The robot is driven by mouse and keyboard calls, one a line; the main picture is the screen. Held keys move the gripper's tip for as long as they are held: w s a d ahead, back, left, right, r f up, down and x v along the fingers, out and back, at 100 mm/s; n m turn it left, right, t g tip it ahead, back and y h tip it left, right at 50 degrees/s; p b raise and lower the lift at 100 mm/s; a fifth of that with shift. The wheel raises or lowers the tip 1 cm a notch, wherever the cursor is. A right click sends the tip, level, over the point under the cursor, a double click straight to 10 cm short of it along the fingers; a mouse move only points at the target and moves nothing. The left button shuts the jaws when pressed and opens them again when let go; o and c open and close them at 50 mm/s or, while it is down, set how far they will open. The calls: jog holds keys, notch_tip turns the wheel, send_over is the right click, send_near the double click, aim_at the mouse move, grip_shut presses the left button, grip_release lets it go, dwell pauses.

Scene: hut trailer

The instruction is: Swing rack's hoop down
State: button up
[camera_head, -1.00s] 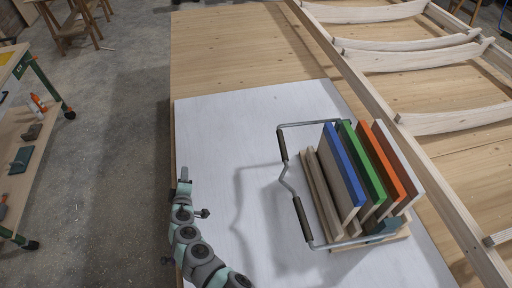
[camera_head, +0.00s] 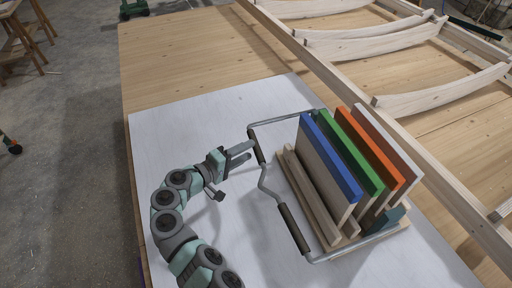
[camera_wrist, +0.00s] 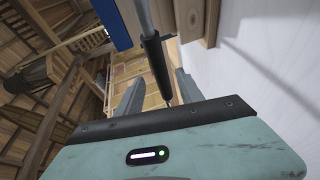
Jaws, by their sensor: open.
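The rack (camera_head: 372,238) stands on the white board and holds several upright panels with blue, green, orange and white edges. Its metal wire hoop (camera_head: 266,186) sticks out from the rack's left side, above the board, with two dark grip sleeves. My gripper (camera_head: 246,153) is open at the upper sleeve (camera_head: 256,147), its fingers reaching right toward it. In the wrist view the sleeve (camera_wrist: 157,66) runs between my two open fingers (camera_wrist: 158,95). I cannot tell whether they touch it.
The white board (camera_head: 165,135) lies on a wooden table (camera_head: 190,55). A wooden frame with curved slats (camera_head: 440,90) lies behind and right of the rack. The board left of the hoop is clear apart from my arm.

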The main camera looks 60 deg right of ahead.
aim_at(256, 146)
jog(key=x, duration=0.5)
jog(key=shift+f+b, duration=0.1)
jog(key=shift+b, duration=0.25)
grip_shut()
dwell(1.1)
